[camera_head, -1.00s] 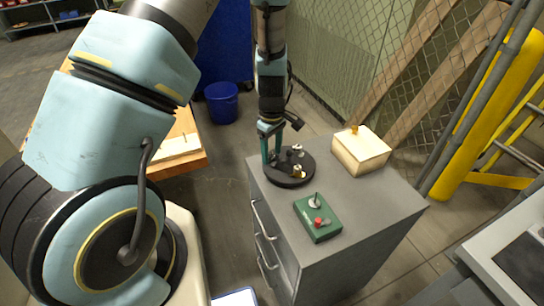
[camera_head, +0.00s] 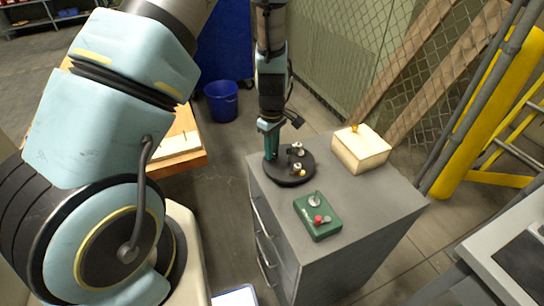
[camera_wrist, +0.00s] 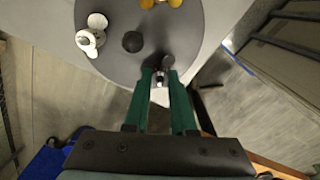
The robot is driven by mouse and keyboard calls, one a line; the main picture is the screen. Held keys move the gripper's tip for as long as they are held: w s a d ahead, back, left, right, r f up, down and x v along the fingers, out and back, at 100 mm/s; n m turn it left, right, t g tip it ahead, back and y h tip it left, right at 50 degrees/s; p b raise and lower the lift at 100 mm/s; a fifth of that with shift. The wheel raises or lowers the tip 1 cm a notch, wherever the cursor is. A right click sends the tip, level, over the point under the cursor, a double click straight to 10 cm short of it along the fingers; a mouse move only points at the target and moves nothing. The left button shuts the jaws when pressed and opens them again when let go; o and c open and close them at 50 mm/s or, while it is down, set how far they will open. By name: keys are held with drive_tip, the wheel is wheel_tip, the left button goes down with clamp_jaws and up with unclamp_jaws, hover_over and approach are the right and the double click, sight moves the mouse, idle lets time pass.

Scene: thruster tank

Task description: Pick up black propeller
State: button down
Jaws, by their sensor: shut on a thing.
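My gripper (camera_head: 271,156) points down at the left rim of a round dark tray (camera_head: 291,181) on a grey cabinet. In the wrist view its green fingers (camera_wrist: 162,78) are close together, shut on a small dark-and-grey part, which I take to be the black propeller (camera_wrist: 168,62). The fingers hide most of it, and I cannot tell whether it still touches the tray. A white propeller-like part (camera_wrist: 90,38) and yellow parts (camera_wrist: 160,3) are also on the tray. A black knob (camera_wrist: 133,42) stands near its middle.
A green control box (camera_head: 317,216) with a red button and small lever sits at the cabinet's front. A cream box (camera_head: 360,149) with a yellow knob stands at the back right. The grey cabinet top (camera_head: 375,200) is bare at right. A blue bucket (camera_head: 221,100) is on the floor behind.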

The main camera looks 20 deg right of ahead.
drive_tip(key=shift+r, duration=0.1)
wheel_tip(320, 180, up, 10)
drive_tip(key=b, duration=0.2)
idle(0.6)
